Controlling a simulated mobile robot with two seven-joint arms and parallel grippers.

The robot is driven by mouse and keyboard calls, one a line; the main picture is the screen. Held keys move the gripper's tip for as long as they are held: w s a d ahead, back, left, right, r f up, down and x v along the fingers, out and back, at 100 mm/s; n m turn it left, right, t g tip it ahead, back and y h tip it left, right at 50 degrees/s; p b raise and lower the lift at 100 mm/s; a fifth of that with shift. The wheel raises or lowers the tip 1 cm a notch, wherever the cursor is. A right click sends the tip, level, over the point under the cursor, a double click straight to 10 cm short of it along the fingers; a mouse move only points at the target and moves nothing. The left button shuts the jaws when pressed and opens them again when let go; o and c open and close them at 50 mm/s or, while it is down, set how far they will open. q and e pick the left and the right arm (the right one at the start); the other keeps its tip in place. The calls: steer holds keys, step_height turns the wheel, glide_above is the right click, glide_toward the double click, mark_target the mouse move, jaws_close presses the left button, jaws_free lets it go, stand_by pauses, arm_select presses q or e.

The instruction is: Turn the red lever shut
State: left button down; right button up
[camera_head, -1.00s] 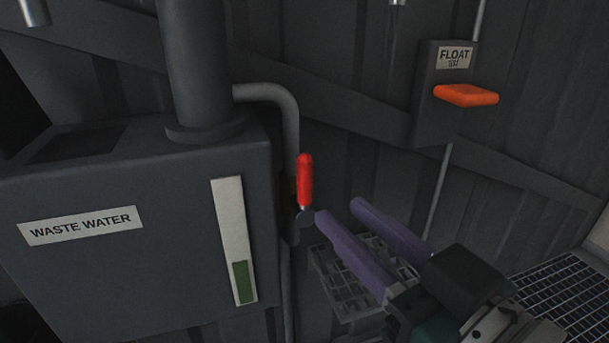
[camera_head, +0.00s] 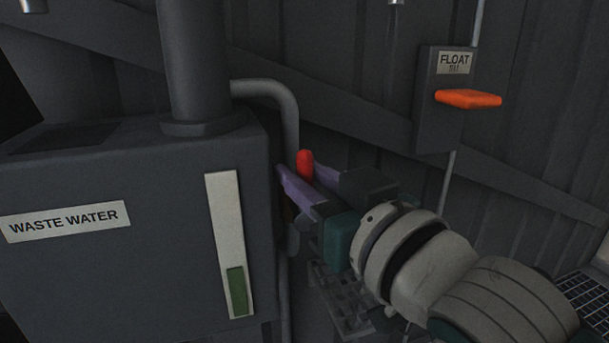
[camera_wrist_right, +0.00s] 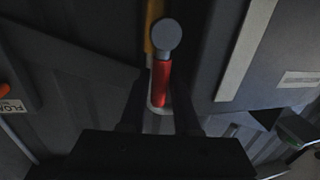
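The red lever (camera_head: 305,164) stands upright on the right side of the grey waste water tank (camera_head: 140,270). Only its top shows in the head view, between the purple fingers of my right gripper (camera_head: 306,180). In the right wrist view the lever (camera_wrist_right: 162,84) and its round grey pivot end show between the two dark fingers (camera_wrist_right: 160,112). A gap shows on each side of the lever, so the right gripper is open around it. The lower part of the lever is hidden in the head view. My left gripper is not in view.
A grey pipe (camera_head: 286,105) curves down just behind the lever. An orange float handle (camera_head: 469,98) sticks out from a wall box (camera_head: 436,125) to the right. A grey grid-like block (camera_head: 345,307) lies below my right arm.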

jaws_close()
stand_by(1.2)
